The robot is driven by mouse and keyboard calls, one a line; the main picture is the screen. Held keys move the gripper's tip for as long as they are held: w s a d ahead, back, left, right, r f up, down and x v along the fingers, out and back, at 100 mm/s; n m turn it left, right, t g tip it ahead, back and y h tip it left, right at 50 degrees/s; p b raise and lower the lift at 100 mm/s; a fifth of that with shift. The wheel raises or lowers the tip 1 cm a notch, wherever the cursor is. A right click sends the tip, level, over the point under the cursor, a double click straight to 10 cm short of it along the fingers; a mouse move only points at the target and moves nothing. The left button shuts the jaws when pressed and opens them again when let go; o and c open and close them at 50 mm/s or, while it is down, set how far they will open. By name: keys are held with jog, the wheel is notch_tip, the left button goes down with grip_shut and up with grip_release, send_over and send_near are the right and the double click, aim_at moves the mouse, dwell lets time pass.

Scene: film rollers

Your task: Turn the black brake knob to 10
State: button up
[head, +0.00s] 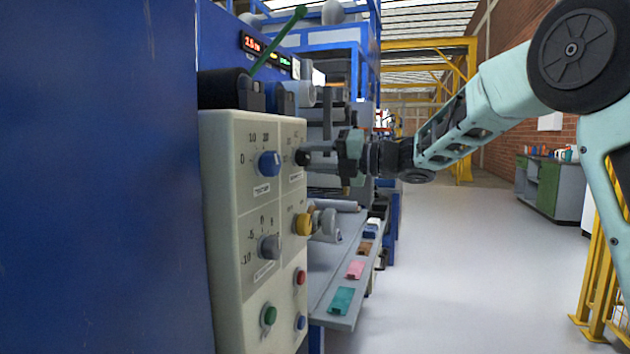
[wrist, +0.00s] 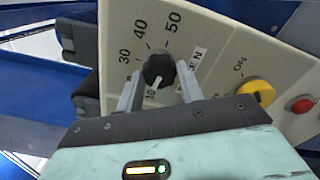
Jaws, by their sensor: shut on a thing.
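The black brake knob (wrist: 157,66) sits on the cream control panel (wrist: 225,60) in the wrist view. My gripper (wrist: 160,80) is shut on it, with one finger on each side. Its white pointer line points down toward the gripper, toward a printed mark that looks like 10. The numbers 30, 40 and 50 show around its left and upper side; part of the scale and its label are hidden by the fingers. In the head view my gripper (head: 312,158) reaches the panel from the right, at the dark knob (head: 302,158).
On the panel are a blue knob (head: 269,163), a grey knob (head: 270,246), a yellow knob (head: 303,224), and green (head: 268,316), red (head: 300,277) and blue (head: 300,322) buttons. A sloped shelf (head: 340,325) with coloured pieces lies below the arm.

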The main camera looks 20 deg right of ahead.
jog(key=shift+f+n+b, duration=0.25)
jog(key=shift+n+b, duration=0.65)
jog(key=shift+b, duration=0.2)
jog(key=shift+r, duration=0.1)
jog(key=o, duration=1)
jog(key=shift+r, duration=0.1)
jog(key=shift+d, duration=0.15)
jog(key=p+v, duration=0.1)
jog(key=v, duration=1.6)
jog(key=shift+s, duration=0.1)
